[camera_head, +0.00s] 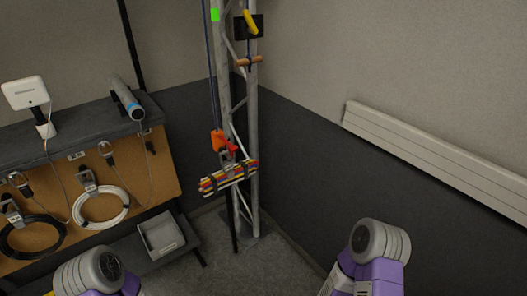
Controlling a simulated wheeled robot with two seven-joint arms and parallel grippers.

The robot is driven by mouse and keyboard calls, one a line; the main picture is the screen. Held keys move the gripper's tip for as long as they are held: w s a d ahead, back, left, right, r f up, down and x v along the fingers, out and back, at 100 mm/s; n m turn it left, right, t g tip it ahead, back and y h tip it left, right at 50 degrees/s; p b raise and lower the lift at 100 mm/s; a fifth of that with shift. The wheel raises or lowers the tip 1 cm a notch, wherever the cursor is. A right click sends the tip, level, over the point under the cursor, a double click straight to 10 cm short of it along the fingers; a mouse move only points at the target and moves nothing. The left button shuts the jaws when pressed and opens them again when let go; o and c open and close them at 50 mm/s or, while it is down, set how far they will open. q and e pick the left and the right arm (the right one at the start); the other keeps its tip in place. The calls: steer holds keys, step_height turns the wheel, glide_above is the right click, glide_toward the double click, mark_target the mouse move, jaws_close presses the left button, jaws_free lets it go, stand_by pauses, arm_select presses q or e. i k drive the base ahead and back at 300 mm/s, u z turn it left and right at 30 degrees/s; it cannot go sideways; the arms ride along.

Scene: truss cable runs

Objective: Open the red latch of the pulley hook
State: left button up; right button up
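The orange-red pulley hook (217,141) hangs on a dark line in front of the truss (252,140), near the middle of the view. A small red part (231,148), which looks like its latch, sticks out at its lower right. It is too small to tell whether the latch is open or shut. A bundle of coloured cables (228,178) hangs tilted just below the hook. Only links of my two purple and grey arms show at the bottom edge, well apart from the hook. Neither of my grippers is in view.
A workbench (72,135) stands left of the truss, with a white device (27,94) and a grey cylinder (127,98) on top. Coiled cables hang on its front. A grey tray (161,236) sits low beside it. Floor in front of the truss is clear.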

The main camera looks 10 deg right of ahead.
mark_target(232, 149)
steer(key=u, duration=0.45)
steer(key=i, duration=0.5)
steer(key=u, duration=0.25)
